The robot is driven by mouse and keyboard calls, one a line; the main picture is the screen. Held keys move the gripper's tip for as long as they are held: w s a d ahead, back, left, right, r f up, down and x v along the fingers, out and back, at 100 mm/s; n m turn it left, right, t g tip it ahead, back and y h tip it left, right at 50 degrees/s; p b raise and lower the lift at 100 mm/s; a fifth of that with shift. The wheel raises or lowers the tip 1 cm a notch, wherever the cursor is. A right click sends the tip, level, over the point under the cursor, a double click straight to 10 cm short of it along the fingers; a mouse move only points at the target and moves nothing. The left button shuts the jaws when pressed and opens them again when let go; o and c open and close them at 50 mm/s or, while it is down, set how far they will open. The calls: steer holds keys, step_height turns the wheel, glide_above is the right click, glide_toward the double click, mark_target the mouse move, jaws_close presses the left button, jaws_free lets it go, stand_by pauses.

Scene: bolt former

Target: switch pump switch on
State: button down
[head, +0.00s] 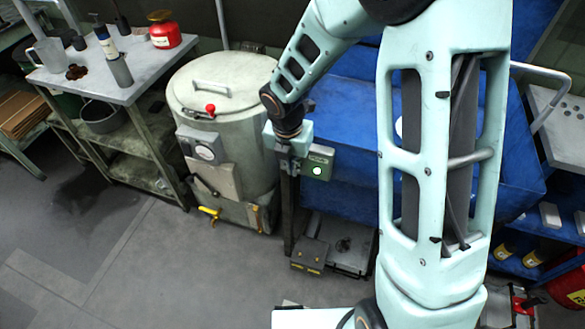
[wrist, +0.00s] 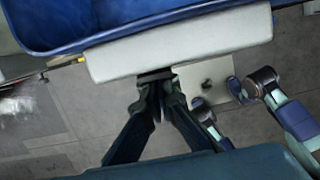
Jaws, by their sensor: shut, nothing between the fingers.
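A small green switch box (head: 319,163) with a bright white round spot on its front stands by the blue machine in the head view. I take it to be the pump switch box; its lever or knob cannot be made out. My gripper (head: 287,152) is just left of the box in the head view, its fingertips hard to separate from the dark parts there. In the wrist view my gripper (wrist: 156,82) is shut and empty, its tips at the edge of a pale block (wrist: 180,45). Whether they touch it cannot be told.
A blue machine tank (head: 345,120) stands behind the box. A pale round drum (head: 222,90) with a red knob is to the left. A workbench (head: 105,70) with a red can (head: 164,30) is at far left. The grey floor (head: 140,260) at front left is clear.

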steer(key=shift+r, duration=0.1)
steer(key=shift+r+p, duration=0.8)
steer(key=shift+p, duration=0.15)
